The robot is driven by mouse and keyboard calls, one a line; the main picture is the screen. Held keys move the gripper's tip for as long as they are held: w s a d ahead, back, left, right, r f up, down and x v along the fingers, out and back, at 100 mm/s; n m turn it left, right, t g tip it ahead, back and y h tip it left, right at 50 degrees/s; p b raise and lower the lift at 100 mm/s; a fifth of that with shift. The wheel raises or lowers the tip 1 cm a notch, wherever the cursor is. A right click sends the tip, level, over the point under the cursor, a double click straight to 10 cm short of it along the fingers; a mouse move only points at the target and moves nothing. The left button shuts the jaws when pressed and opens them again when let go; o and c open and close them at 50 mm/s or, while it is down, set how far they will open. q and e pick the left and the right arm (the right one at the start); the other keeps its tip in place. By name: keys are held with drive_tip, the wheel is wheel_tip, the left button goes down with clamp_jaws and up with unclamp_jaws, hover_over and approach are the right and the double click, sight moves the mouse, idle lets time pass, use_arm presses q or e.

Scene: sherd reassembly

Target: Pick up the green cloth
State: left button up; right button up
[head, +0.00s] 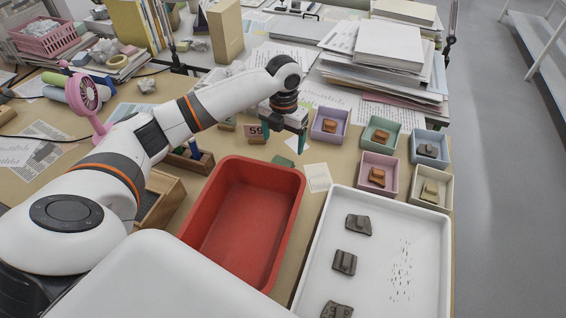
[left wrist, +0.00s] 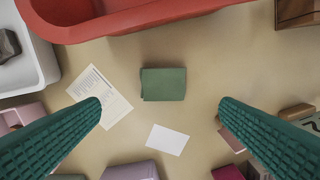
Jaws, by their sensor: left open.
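The green cloth (left wrist: 163,84) lies folded flat on the tan table, near the middle of the left wrist view. In the head view it is a small green patch (head: 282,161) just behind the red tray (head: 226,168). My left gripper (head: 288,140) is above the table behind the cloth, with its teal fingers pointing down. In the left wrist view the gripper (left wrist: 160,104) is open and empty, its fingers wide apart on either side of the cloth and not touching it. My right gripper is not in view.
A white tray (head: 378,285) with several dark sherds stands right of the red tray. Small coloured boxes, including a purple one (head: 318,134), hold sherds at the back right. A printed paper (left wrist: 101,99) and a white card (left wrist: 167,139) lie near the cloth. Bare table surrounds it.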

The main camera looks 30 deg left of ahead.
sight(281, 164)
use_arm(q)
wheel_tip(281, 164, down, 4)
drive_tip(key=shift+r, duration=0.25)
drive_tip(key=shift+s+a+f, duration=0.1)
drive_tip(key=shift+f, duration=1.25)
drive_tip(key=shift+s+a+f, duration=0.1)
drive_tip(key=shift+f, duration=1.25)
drive_tip(key=shift+c, duration=0.5)
drive_tip(key=c, duration=1)
drive_tip(key=shift+o, duration=0.2)
drive_tip(key=shift+r, duration=0.1)
wheel_tip(281, 164, up, 10)
